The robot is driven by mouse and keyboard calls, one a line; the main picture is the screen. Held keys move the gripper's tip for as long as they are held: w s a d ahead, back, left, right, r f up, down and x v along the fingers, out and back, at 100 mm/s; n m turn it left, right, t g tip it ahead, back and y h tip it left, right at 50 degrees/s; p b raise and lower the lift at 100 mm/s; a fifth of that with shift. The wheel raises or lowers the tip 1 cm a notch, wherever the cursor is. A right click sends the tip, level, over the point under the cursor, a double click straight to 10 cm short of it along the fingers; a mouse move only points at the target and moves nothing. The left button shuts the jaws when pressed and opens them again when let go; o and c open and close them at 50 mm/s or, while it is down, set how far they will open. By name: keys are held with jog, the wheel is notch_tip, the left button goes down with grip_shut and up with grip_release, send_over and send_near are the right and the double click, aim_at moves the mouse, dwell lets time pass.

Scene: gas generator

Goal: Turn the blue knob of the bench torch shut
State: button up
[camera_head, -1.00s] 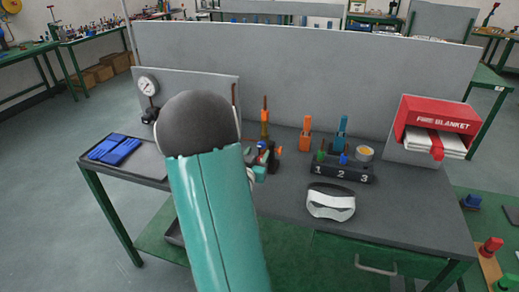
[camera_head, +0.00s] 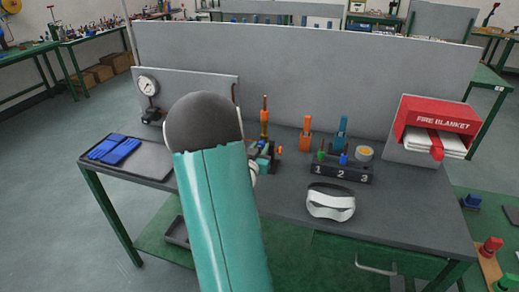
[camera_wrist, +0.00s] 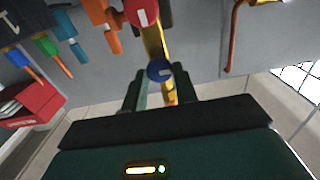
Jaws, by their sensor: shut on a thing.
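The blue knob (camera_wrist: 159,70) of the bench torch is a round disc with a pale mark on its face. In the wrist view it sits between the fingertips of my gripper (camera_wrist: 158,82), which is shut on it. The torch's yellow-orange tube (camera_wrist: 155,45) runs behind the knob, and a red knob (camera_wrist: 141,12) with a white mark is farther along it. In the head view the upright torch (camera_head: 264,115) stands on the bench, its lower part partly hidden by my arm. The blue knob cannot be made out there.
A black numbered rack (camera_head: 340,172) and a white-framed visor (camera_head: 331,204) stand to the right on the bench (camera_head: 400,215). A red fire blanket box (camera_head: 437,115) is farther right. Blue gloves (camera_head: 114,151) and a pressure gauge (camera_head: 148,86) are on the left.

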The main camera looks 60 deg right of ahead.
jog(key=m, duration=0.4)
jog(key=shift+m, duration=0.3)
jog(key=m, duration=0.4)
jog(key=shift+s+m, duration=0.15)
jog(key=shift+m, duration=0.15)
jog(key=m, duration=0.4)
jog(key=shift+f, duration=0.1)
jog(key=shift+f+m, duration=0.1)
jog(key=shift+m, duration=2.2)
jog(key=o, duration=0.9)
jog(key=shift+o, duration=0.2)
jog(key=shift+a, duration=0.15)
